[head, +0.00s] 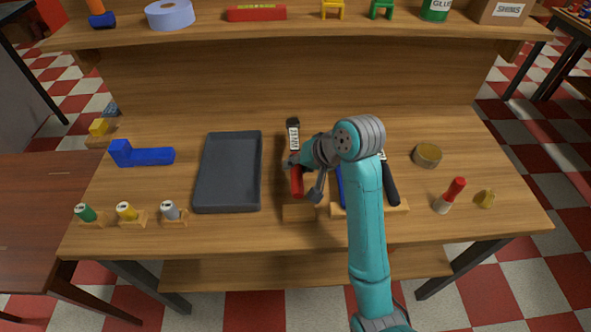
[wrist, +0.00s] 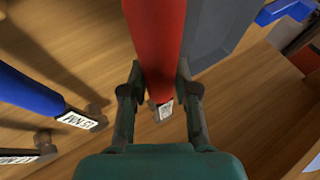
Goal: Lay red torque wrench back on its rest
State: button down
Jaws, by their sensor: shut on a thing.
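The red torque wrench (head: 297,182) points away from me, its red handle near and its white label plate and dark head at the far end. My gripper (head: 304,168) is shut on it. In the wrist view my gripper's fingers (wrist: 160,82) flank the red handle (wrist: 156,40), with the label plate (wrist: 164,110) just beyond. A small wooden rest block (head: 299,213) stands in line with the handle's near end; I cannot tell whether the wrench touches it. The blue wrench (head: 340,185) and a black-handled wrench (head: 390,183) lie to the right, partly hidden by my arm.
A dark grey tray (head: 205,190) lies left of the wrench. A shelf (head: 300,30) spans the back.

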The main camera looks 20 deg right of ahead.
jog(key=shift+f, duration=2.65)
jog(key=c, duration=0.9)
grip_release()
